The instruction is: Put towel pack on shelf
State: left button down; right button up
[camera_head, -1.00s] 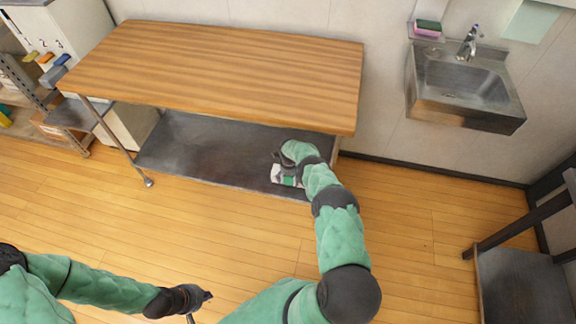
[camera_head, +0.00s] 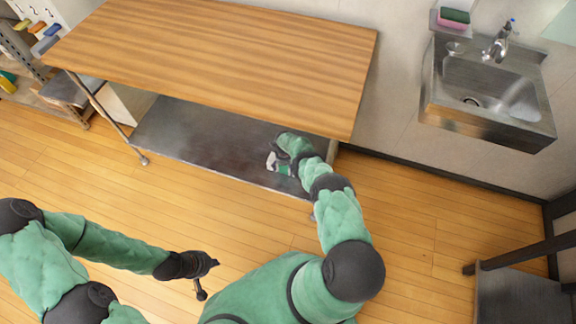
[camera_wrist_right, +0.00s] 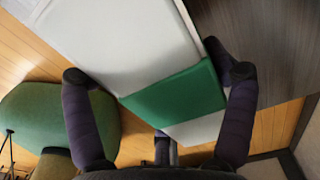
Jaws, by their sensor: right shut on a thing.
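The towel pack (camera_head: 276,163), white with a green band, is at the right front part of the dark lower shelf (camera_head: 190,140) under the wooden table. My right gripper (camera_head: 283,153) is shut on it, and the arm partly hides it. In the right wrist view the towel pack (camera_wrist_right: 140,45) lies between the two fingers of my right gripper (camera_wrist_right: 158,76). I cannot tell whether the pack rests on the shelf or hangs just above it. My left gripper (camera_head: 208,268) is over the floor, far from the pack; its fingers are too small to read.
The wooden tabletop (camera_head: 220,60) overhangs the shelf, with a table leg (camera_head: 105,115) at the left. A steel sink (camera_head: 490,95) is on the wall at the right. A dark chair (camera_head: 520,295) stands at the lower right. The floor before the shelf is clear.

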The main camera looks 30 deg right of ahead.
jog(key=shift+f, duration=0.6)
jog(key=shift+d, duration=0.1)
pick_arm(q)
jog(key=shift+d+f, duration=0.2)
jog(key=shift+d, duration=0.2)
pick_arm(e)
jog(key=shift+r, duration=0.15)
jog(key=o, duration=1.1)
jog(key=shift+f, duration=0.2)
jog(key=shift+r, duration=0.15)
